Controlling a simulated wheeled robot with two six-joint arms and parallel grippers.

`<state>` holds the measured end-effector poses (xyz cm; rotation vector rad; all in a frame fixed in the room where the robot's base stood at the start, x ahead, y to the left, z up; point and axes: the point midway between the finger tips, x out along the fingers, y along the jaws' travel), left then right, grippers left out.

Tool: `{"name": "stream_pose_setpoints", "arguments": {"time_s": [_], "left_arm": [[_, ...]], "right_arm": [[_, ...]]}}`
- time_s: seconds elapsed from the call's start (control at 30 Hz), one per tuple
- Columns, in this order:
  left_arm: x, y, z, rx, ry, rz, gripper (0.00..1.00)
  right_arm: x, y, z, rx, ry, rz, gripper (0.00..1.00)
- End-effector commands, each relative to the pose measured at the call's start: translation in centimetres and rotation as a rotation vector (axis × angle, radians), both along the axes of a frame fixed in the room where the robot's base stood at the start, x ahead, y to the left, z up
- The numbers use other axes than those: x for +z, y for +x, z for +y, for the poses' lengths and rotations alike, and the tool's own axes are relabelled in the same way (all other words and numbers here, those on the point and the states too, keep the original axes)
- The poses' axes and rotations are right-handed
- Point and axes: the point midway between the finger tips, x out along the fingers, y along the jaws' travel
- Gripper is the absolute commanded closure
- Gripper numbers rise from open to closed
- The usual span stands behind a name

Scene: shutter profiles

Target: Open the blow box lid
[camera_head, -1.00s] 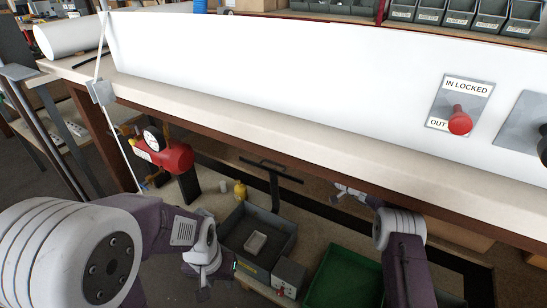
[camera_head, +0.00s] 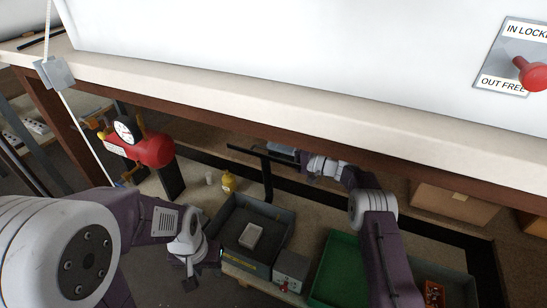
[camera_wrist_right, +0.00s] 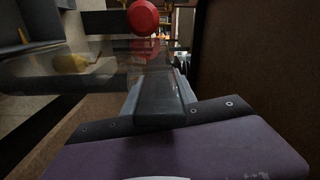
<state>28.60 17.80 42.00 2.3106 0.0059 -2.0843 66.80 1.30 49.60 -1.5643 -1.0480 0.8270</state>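I cannot single out a blow box or its lid for certain. A small grey box with a red knob (camera_head: 291,268) stands low beside a dark open bin (camera_head: 225,222). My left gripper (camera_head: 190,278) hangs low at the left side of that bin, apart from the small box. My right gripper (camera_head: 300,160) is under the front edge of the bench, close to a black T-shaped stand (camera_head: 266,172). In the right wrist view a see-through grey panel (camera_wrist_right: 85,75) crosses in front of the wrist. Neither gripper's fingers show clearly.
The bench (camera_head: 300,127) with a long white panel (camera_head: 270,50) overhangs the right arm. A red air tank (camera_head: 150,150) with a gauge stands at left; its red end may show in the right wrist view (camera_wrist_right: 143,17). A green tray (camera_head: 335,265) and cardboard box (camera_head: 453,203) lie low.

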Motion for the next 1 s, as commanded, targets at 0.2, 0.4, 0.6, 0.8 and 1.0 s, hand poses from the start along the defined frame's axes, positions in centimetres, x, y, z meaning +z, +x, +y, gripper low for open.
{"name": "stream_pose_setpoints", "arguments": {"time_s": [0.2,0.4,0.6,0.8,1.0], "left_arm": [[-0.43,0.0,0.0,0.0,0.0,0.0,0.64],[-0.39,0.01,0.0,0.0,0.0,0.0,0.64],[-0.39,0.01,0.0,0.0,0.0,0.0,0.64],[-0.4,0.01,0.0,0.0,0.0,0.0,0.64],[-0.41,0.01,0.0,0.0,0.0,0.0,0.64]], "right_arm": [[0.11,0.3,0.7,-0.001,0.001,0.0,0.68],[0.12,0.29,0.67,-0.001,0.0,0.0,0.9],[0.07,0.29,0.65,-0.001,0.0,0.0,1.0],[0.02,0.28,0.64,-0.001,-0.001,0.0,1.0],[-0.03,0.27,0.64,-0.001,-0.001,0.0,1.0]]}}
